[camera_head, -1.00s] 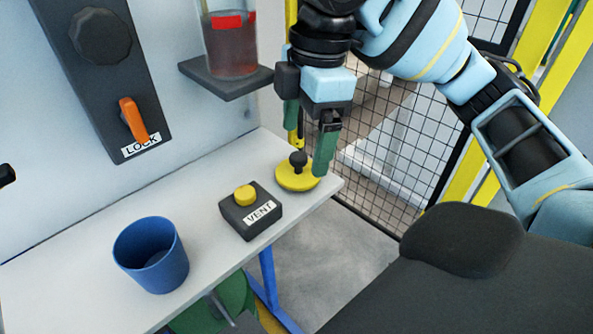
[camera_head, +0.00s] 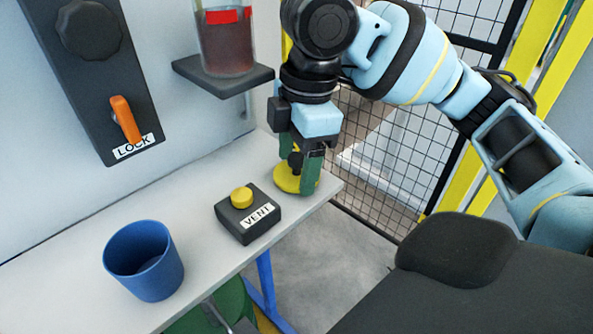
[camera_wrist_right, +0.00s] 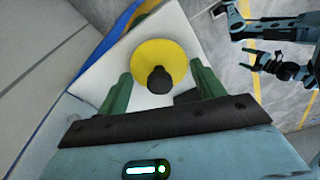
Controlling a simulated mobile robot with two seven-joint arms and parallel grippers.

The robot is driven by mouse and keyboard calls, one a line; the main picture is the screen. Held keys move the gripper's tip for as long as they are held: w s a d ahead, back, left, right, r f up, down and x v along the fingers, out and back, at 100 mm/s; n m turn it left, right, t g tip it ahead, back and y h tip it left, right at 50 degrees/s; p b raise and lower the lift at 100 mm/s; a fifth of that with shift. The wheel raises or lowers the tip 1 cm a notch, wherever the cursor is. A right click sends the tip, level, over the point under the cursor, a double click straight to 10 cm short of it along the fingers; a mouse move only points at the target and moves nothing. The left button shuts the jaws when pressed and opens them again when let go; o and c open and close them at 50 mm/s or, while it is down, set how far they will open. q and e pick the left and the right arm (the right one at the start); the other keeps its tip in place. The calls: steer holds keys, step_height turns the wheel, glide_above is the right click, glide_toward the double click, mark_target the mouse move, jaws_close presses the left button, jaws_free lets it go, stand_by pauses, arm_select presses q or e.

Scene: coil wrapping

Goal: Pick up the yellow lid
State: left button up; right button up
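The yellow lid (camera_head: 288,180) is a round disc with a black knob. It lies flat on the white table near its right end, and also shows in the right wrist view (camera_wrist_right: 158,53). My right gripper (camera_head: 297,172) points down over it. Its green fingers are apart, one on each side of the black knob (camera_wrist_right: 160,80), with a visible gap to it in the right wrist view. The right finger hides part of the lid in the head view. My left gripper is not in the head view; light blue and black arm parts (camera_wrist_right: 285,65) show small in the right wrist view.
A black VENT box (camera_head: 247,215) with a yellow button stands left of the lid, and a blue cup (camera_head: 145,262) farther left. A shelf (camera_head: 225,80) holds a clear container of dark red liquid. A panel with an orange LOCK handle (camera_head: 126,120) is on the wall.

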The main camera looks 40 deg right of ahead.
mark_target(300, 159)
steer(key=c, duration=0.5)
steer(key=shift+s+r, duration=0.3)
steer(key=shift+r, duration=0.05)
step_height(300, 159, up, 6)
steer(key=shift+r+p, duration=0.2)
steer(key=shift+p, duration=0.8)
arm_select(q)
step_height(300, 159, down, 3)
steer(key=b, duration=0.5)
steer(key=shift+w+b, duration=0.15)
steer(key=shift+b, duration=0.2)
arm_select(e)
steer(key=s, duration=0.6)
steer(key=s+d, duration=0.1)
steer(key=s, duration=1.2)
steer(key=shift+s+d+f, duration=0.1)
steer(key=shift+s+d, duration=0.05)
steer(key=shift+d, duration=0.15)
